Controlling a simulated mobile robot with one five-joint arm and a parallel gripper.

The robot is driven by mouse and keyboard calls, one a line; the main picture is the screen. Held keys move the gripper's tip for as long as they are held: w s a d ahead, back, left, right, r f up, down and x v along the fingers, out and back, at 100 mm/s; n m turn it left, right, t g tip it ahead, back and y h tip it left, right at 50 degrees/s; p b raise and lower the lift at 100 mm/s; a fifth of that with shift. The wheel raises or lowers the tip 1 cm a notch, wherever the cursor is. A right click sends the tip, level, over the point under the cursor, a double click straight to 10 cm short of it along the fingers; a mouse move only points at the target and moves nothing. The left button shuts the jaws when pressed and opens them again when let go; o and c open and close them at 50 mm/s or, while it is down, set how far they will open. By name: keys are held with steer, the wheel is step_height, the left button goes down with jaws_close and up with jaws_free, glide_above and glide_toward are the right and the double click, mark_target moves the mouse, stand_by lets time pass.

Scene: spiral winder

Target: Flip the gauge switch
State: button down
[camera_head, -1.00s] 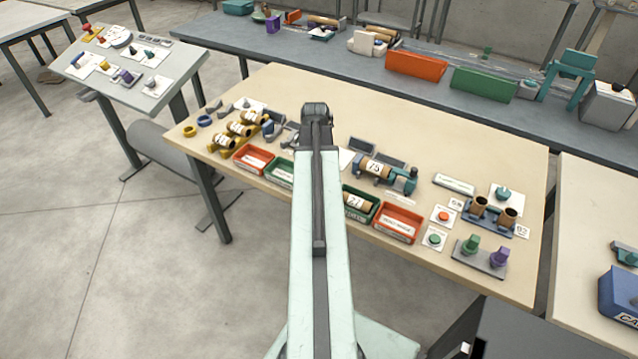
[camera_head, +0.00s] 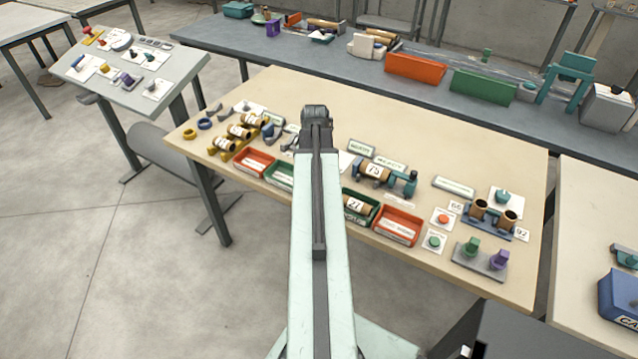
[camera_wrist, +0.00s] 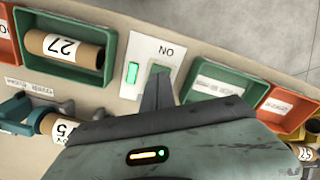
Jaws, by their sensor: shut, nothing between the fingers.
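In the wrist view a white plate (camera_wrist: 139,42) bears the word ON, seen upside down. The tips of my gripper (camera_wrist: 157,88) are shut and empty. The gauge (camera_head: 385,176), teal with a brown tube marked 75 (camera_head: 374,169), stands right of my arm in the head view. My arm hides the switch and gripper there.
In the wrist view, a green tray (camera_wrist: 90,69) with a tube marked 27 (camera_wrist: 66,47) lies left of the plate. Another green tray (camera_wrist: 190,97) and a red tray (camera_wrist: 272,116) lie close on the right.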

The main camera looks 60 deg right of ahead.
step_height(320, 180, up, 6)
steer(key=p, duration=0.5)
steer(key=shift+f, duration=0.1)
steer(key=w+a+n, duration=0.5)
steer(key=w+a, duration=1.4)
steer(key=a, duration=0.2)
steer(key=w+a+n, duration=0.2)
steer(key=a+n, duration=0.5)
steer(key=a, duration=2.1)
steer(key=shift+w+a, duration=0.35)
steer(key=shift+d, duration=0.15)
